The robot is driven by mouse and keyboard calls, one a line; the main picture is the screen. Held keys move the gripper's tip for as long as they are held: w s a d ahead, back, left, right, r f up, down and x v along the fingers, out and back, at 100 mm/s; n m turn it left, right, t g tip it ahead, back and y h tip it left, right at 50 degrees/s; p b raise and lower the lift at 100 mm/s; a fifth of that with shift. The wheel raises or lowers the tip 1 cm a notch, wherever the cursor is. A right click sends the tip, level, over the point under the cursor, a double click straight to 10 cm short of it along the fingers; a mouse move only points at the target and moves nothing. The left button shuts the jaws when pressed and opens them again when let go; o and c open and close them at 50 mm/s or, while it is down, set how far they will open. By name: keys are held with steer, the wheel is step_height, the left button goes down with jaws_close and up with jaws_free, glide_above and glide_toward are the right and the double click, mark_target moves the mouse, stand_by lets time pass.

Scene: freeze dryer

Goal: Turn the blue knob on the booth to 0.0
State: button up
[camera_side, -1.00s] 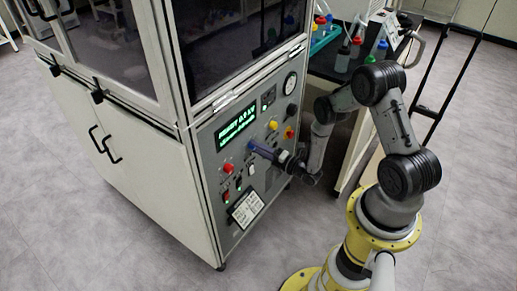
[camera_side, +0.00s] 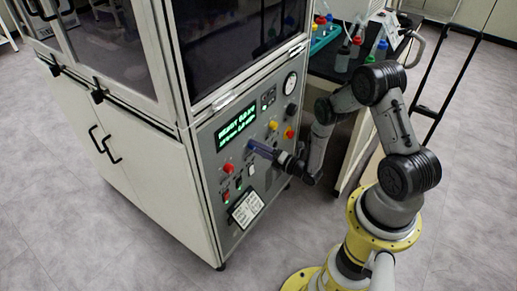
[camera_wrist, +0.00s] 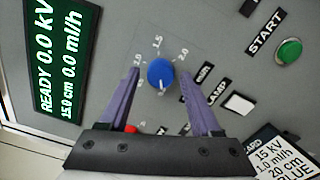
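The blue knob (camera_wrist: 160,73) sits on the booth's grey panel (camera_wrist: 215,30), with printed dial numbers around it. A pale mark on the knob points toward the bottom of the wrist view. My gripper (camera_wrist: 160,76) is open, with one purple finger on each side of the knob in the picture and gaps between. I cannot tell whether the tips reach past its front face. The green display (camera_wrist: 62,55) reads READY 0.0 kV, 15.0 cm, 0.0 ml/h.
A green START button (camera_wrist: 289,51), a white LAMP switch (camera_wrist: 240,103) and a red button (camera_wrist: 131,129) are near the knob. A printed card (camera_side: 246,207) is lower on the panel. Open floor lies in front of the booth.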

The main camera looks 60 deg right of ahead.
steer(key=shift+o, duration=0.2)
steer(key=s, duration=1.3)
steer(key=shift+s, duration=0.4)
